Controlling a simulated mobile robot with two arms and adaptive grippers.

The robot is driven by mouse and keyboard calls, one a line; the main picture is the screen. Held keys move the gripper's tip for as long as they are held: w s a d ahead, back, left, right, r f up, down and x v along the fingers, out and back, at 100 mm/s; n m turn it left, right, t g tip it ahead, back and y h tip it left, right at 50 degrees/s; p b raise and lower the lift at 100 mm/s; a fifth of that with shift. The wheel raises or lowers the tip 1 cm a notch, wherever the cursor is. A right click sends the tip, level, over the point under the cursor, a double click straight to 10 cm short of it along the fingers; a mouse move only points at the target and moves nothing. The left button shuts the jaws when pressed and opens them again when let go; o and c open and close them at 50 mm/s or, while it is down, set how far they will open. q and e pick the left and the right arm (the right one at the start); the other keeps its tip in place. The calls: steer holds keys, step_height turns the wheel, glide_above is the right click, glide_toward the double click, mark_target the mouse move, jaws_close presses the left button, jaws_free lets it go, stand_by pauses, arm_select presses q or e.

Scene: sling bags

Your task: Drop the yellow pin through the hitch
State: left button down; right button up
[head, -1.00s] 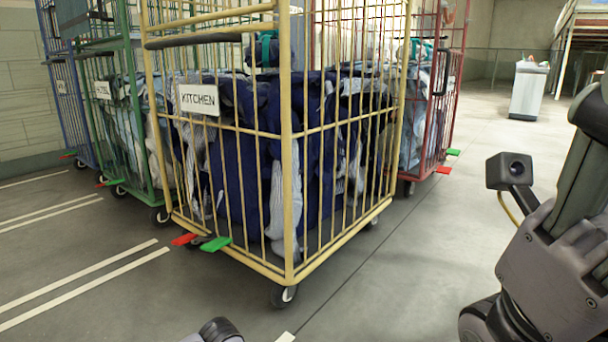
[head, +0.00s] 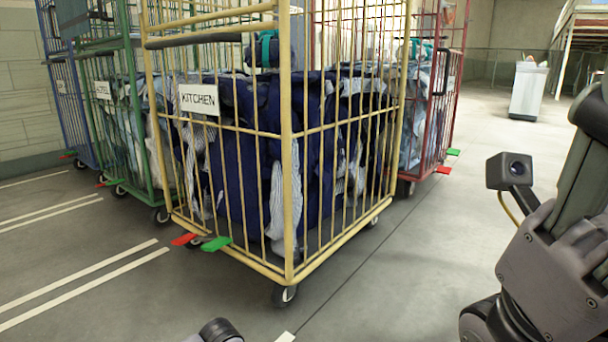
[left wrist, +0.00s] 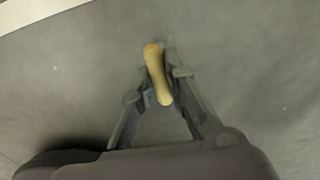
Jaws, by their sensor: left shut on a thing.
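My left gripper (left wrist: 160,88) shows in the left wrist view, with its fingers closed on a yellow, rod-like piece that looks like the yellow pin (left wrist: 156,70). The pin lies between the fingertips and points up and slightly left in that view, over bare grey floor. In the head view only a dark rounded part of my left arm shows at the bottom edge; the left gripper and pin are out of that view. I cannot make out a hitch in any view. My right arm fills the right edge of the head view, but its gripper is not visible.
A yellow cage trolley (head: 288,210) labelled KITCHEN, full of blue laundry, stands ahead. Its red pedal (head: 184,239) and green pedal (head: 216,244) stick out low at the front. Green, blue and red cages stand behind. A white bin (head: 528,90) is far right. The near floor is clear.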

arm_select(q)
steer(key=shift+r+p, duration=3)
